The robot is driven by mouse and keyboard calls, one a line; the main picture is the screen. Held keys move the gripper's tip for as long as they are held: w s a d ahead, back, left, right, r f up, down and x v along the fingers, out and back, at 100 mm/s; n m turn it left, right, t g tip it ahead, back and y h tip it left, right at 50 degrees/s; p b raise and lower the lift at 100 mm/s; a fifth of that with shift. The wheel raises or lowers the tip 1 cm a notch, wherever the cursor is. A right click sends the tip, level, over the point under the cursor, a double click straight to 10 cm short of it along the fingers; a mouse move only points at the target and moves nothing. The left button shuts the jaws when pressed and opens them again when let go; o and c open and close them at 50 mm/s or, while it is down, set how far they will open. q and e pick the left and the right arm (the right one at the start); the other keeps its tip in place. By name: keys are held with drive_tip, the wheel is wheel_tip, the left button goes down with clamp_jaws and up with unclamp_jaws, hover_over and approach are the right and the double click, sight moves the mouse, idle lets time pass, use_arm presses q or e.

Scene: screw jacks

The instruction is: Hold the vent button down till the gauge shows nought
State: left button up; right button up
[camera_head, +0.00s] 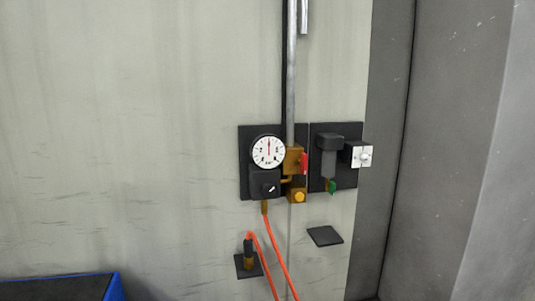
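A round white gauge (268,151) is mounted on a dark wall panel; its red needle points about straight up, and its figures are too small to read. Just below it is a black knob (268,188) with a white mark. A brass block with a yellow round button (299,197) sits below and right of the gauge; no label shows whether it is the vent button. Nothing touches it. Neither of my grippers is in view.
A red handle (304,163) is beside the grey pipe (291,80). A second panel holds a green-tipped part (332,187) and a white switch box (361,156). An orange hose (279,257) hangs below. A blue-edged bin (115,287) stands lower left.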

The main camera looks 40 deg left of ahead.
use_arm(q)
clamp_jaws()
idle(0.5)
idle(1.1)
